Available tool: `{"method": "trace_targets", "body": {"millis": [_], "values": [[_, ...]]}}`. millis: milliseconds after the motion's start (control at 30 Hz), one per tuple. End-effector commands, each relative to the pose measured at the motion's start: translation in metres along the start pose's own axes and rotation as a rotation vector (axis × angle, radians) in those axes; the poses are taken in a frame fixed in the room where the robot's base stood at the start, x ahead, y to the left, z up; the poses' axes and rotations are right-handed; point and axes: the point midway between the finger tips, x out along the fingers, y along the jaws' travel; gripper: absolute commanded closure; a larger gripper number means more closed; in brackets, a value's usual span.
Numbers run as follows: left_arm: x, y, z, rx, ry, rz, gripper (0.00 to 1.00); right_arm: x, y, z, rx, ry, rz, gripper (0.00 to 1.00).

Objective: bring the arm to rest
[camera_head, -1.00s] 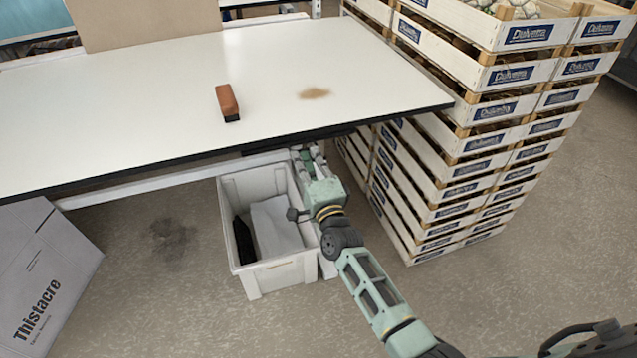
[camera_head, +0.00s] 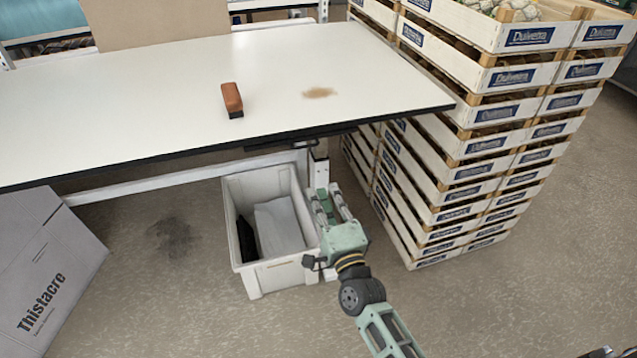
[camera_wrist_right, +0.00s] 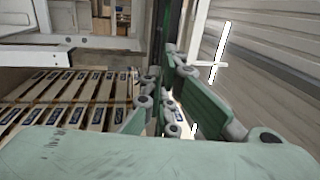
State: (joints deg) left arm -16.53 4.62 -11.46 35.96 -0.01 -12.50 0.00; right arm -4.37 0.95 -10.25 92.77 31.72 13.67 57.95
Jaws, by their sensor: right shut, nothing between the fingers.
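My right gripper (camera_head: 325,198) is in the head view, in front of the table's front edge and beside the right wall of the white bin. It is shut and empty. In the right wrist view the gripper's green fingers (camera_wrist_right: 165,95) show close up, with nothing between them. My right arm reaches up to it from the lower right. My left gripper is not in view.
A white table (camera_head: 170,100) with a dark edge bears a brown brush-like block (camera_head: 232,99) and a brown stain (camera_head: 319,92). A white bin (camera_head: 275,277) stands below. Stacked crates (camera_head: 470,172) rise at right; a Thistacre box (camera_head: 50,265) sits at left. Floor in front is clear.

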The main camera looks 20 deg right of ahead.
Motion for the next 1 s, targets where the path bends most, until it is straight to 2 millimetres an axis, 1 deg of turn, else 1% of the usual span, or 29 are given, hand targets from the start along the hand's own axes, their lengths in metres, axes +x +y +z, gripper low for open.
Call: {"method": "trace_targets", "body": {"millis": [100,267,367,467,500,567,600,667,700,767,800,867,900,967,1000], "values": [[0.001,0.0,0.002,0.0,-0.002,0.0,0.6,-0.007,0.0,0.0,-0.001,0.0,0.0,1.0],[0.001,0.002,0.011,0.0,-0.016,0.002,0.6,-0.01,0.002,0.0,-0.006,-0.002,0.005,1.0],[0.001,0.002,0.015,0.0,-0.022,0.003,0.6,-0.015,0.024,0.002,-0.053,-0.014,0.05,1.0],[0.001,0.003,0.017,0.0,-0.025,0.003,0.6,-0.031,0.072,0.007,-0.162,-0.049,0.153,1.0],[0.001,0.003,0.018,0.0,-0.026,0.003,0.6,-0.042,0.097,0.009,-0.221,-0.072,0.207,1.0],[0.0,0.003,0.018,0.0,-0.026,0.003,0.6,-0.062,0.138,0.011,-0.317,-0.114,0.295,1.0],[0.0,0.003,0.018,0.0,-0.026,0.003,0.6,-0.078,0.166,0.012,-0.382,-0.148,0.354,1.0],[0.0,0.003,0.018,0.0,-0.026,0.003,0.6,-0.104,0.204,0.013,-0.477,-0.202,0.438,1.0],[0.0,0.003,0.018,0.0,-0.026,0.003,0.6,-0.123,0.229,0.013,-0.537,-0.242,0.494,1.0],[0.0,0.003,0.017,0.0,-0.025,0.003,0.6,-0.154,0.263,0.012,-0.626,-0.307,0.573,1.0],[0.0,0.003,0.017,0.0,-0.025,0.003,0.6,-0.176,0.285,0.011,-0.681,-0.354,0.625,1.0],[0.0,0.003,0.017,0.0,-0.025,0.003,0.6,-0.212,0.315,0.009,-0.762,-0.429,0.7,1.0],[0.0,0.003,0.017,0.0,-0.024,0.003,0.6,-0.236,0.334,0.007,-0.815,-0.482,0.747,1.0],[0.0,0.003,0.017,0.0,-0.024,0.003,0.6,-0.275,0.359,0.003,-0.89,-0.566,0.815,1.0],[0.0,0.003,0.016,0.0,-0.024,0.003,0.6,-0.302,0.374,0.0,-0.937,-0.626,0.859,1.0]]}}
